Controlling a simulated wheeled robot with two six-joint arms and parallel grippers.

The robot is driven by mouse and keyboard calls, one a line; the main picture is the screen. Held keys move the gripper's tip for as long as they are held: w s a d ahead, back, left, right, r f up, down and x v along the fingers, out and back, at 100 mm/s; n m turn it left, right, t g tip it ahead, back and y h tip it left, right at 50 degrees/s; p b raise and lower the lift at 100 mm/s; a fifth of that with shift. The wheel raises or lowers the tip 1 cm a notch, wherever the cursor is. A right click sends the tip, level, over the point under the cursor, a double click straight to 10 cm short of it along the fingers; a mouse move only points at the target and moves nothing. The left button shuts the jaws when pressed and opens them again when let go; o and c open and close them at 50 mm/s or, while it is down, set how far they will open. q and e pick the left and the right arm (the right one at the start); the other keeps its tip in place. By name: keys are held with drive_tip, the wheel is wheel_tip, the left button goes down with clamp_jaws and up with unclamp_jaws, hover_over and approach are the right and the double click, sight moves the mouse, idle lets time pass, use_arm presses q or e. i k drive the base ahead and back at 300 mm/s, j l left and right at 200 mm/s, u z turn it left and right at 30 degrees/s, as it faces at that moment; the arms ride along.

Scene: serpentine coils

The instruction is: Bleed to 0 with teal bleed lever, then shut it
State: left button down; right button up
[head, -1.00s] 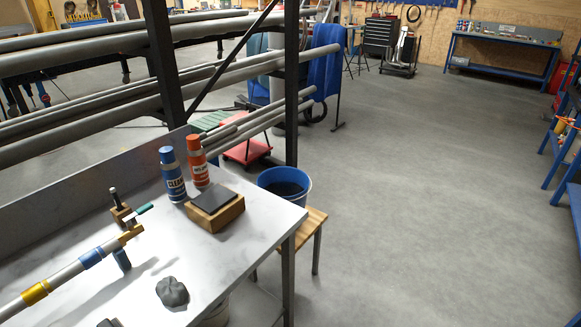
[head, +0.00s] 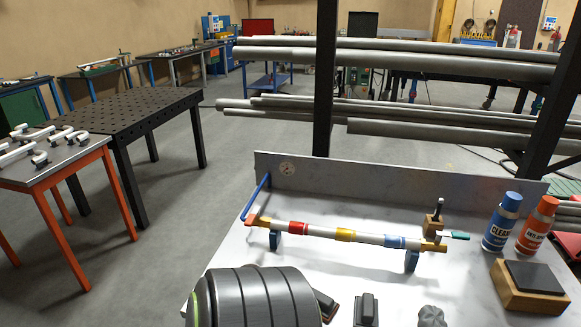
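The teal bleed lever (head: 460,235) sticks out to the right from the brass-coloured fitting (head: 433,246) at the right end of a silver pipe (head: 318,234). The pipe has red, yellow and blue bands and rests on blue supports (head: 411,261) on the metal bench. The dial is too small to read. Neither gripper can be made out. A dark ribbed cylinder at the bottom hides part of the bench.
A blue bottle (head: 502,222), an orange bottle (head: 537,226) and a wooden block (head: 528,288) with a dark top stand at right. A grey lump (head: 431,316) and a black object (head: 367,309) lie at the front. Grey pipes (head: 430,130) on a rack cross behind the bench.

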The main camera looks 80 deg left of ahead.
sight(464, 236)
drive_tip(key=u, duration=2)
